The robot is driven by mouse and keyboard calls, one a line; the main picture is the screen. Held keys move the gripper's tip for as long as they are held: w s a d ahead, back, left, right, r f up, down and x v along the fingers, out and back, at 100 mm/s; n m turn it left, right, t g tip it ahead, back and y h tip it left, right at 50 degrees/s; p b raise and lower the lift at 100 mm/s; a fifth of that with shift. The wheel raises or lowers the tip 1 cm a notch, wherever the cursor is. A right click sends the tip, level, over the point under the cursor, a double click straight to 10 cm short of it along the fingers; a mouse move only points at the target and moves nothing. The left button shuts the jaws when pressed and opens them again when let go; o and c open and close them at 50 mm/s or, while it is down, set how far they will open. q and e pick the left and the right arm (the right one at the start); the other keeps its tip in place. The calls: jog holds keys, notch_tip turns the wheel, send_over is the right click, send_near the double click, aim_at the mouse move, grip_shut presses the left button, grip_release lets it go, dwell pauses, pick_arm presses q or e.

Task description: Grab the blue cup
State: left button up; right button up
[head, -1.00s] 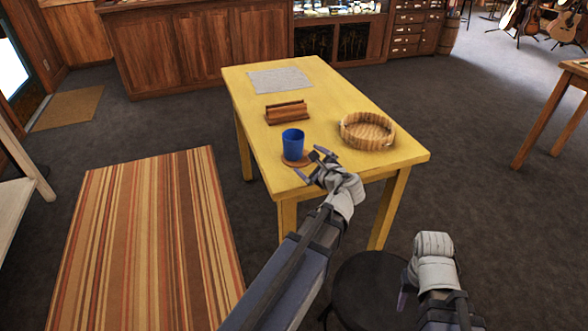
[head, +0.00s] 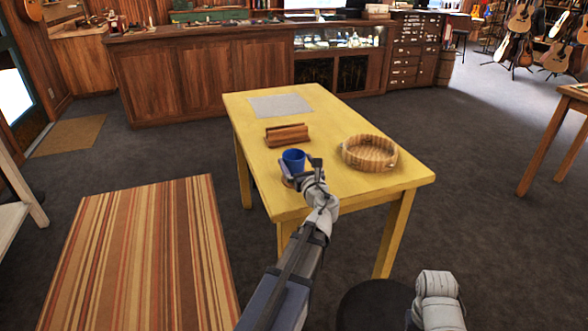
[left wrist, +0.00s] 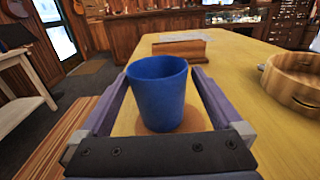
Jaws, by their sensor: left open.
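The blue cup (head: 294,159) stands upright near the front left part of the yellow table (head: 355,178). In the left wrist view the cup (left wrist: 158,95) stands on a round brown coaster (left wrist: 205,124). My left gripper (head: 299,167) is open at the cup. In the left wrist view its two fingers (left wrist: 155,100) lie on either side of the cup, with a small gap showing on the right. In the head view the gripper hides the cup's lower part. My right arm shows at the bottom right, but its fingers are not visible.
A round wooden tray (head: 368,153) stands on the table to the cup's right. A brown wooden holder (head: 287,134) stands behind the cup, and a grey mat (head: 280,105) lies at the far end. A dark round stool (head: 375,305) stands in front of the table.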

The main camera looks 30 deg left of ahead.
aim_at(291, 151)
pick_arm(q)
jog(key=shift+w+a+r, duration=0.1)
jog(key=shift+w+a, duration=0.2)
jog(key=shift+a, duration=0.1)
jog(key=x, duration=0.4)
jog(key=shift+a+r, duration=0.1)
jog(key=shift+r, duration=0.05)
jog(key=c, duration=1)
jog(key=shift+r+p, duration=0.1)
jog(key=shift+p, duration=0.25)
jog(key=shift+c, duration=0.2)
notch_tip(291, 151, up, 10)
jog(key=p, duration=0.9)
jog(key=shift+p, duration=0.4)
